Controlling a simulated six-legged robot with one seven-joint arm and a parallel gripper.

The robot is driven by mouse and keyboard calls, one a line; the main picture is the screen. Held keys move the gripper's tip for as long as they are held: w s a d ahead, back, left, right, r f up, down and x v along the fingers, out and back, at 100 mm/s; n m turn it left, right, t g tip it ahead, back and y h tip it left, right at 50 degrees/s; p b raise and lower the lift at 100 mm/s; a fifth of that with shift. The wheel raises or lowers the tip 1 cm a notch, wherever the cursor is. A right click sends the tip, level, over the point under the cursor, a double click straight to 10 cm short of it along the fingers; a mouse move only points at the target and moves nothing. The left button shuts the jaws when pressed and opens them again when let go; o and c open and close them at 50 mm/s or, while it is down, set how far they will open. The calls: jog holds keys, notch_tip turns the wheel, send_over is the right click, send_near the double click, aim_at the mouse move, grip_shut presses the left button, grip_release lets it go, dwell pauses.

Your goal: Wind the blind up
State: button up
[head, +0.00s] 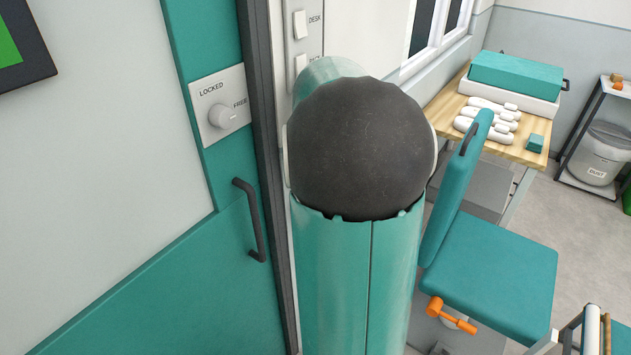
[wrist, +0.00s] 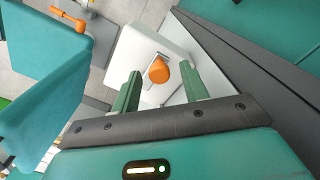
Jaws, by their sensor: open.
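In the wrist view my gripper (wrist: 160,72) is open, with one green finger on each side of an orange knob (wrist: 159,70). The knob is on a white box-like unit (wrist: 150,45) with a light plate. I cannot tell whether the fingers touch the knob, but a gap shows on both sides. Whether this knob is the blind's winder is not clear. In the head view a window (head: 438,28) shows partly at the top; the blind cannot be made out for sure. My arm hides the gripper and the knob there.
A teal door with a black handle (head: 250,220) and a LOCKED/FREE dial (head: 222,115) is at left. Wall switches (head: 300,25) are behind my arm. A teal chair (head: 490,265) with an orange lever (head: 450,315) and a wooden table (head: 535,155) stand at right.

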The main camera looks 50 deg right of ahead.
jog(key=shift+r, duration=0.1)
notch_tip(320, 180, up, 12)
dwell(0.4)
dwell(0.6)
